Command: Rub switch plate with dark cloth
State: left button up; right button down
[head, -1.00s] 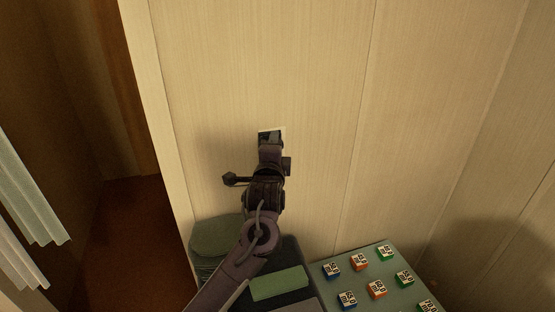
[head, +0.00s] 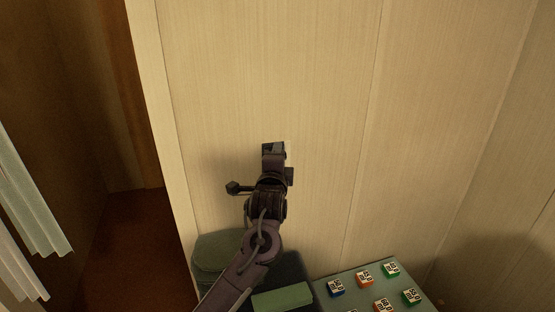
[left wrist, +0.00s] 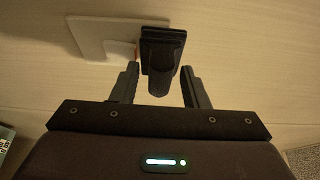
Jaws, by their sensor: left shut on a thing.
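The switch plate (left wrist: 95,36) is a pale, flat plate on the wall at the upper left of the left wrist view. The dark cloth (left wrist: 162,52) shows there as a dark folded piece between my left fingertips, overlapping the plate's right edge. I cannot tell if it touches the plate. My left gripper (left wrist: 160,82) is shut on the cloth. In the head view my left gripper (head: 273,150) is up at the wall and hides nearly all of the plate. My right gripper is not in view.
Below the wall, a green rounded thing (head: 215,255) and a green block (head: 283,298) lie near my left arm. A grey-green board (head: 350,301) with several coloured, numbered blocks stands at lower right. White pleated fabric (head: 30,205) hangs at left. The upper wall is clear.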

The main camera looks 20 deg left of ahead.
pick_arm(q)
jog(key=shift+w+a, duration=0.5)
jog(key=shift+w, duration=0.2)
jog(key=shift+w+d+r, duration=0.15)
jog(key=shift+w+d, duration=0.1)
jog(key=shift+d, duration=0.2)
jog(key=shift+w+d+p, duration=0.4)
jog(key=shift+w+d, duration=0.05)
jog(key=shift+d, duration=0.2)
jog(key=shift+w+d+p, duration=0.4)
jog(key=shift+d, duration=0.2)
jog(key=shift+s+a+p, duration=0.3)
jog(key=shift+a+p, duration=0.15)
jog(key=shift+a, duration=0.05)
jog(key=shift+s+a+p, duration=0.25)
jog(key=shift+a+p, duration=0.15)
jog(key=shift+a, duration=0.05)
jog(key=shift+s+a+p, duration=0.4)
jog(key=shift+s+a, duration=0.15)
jog(key=shift+a, duration=0.25)
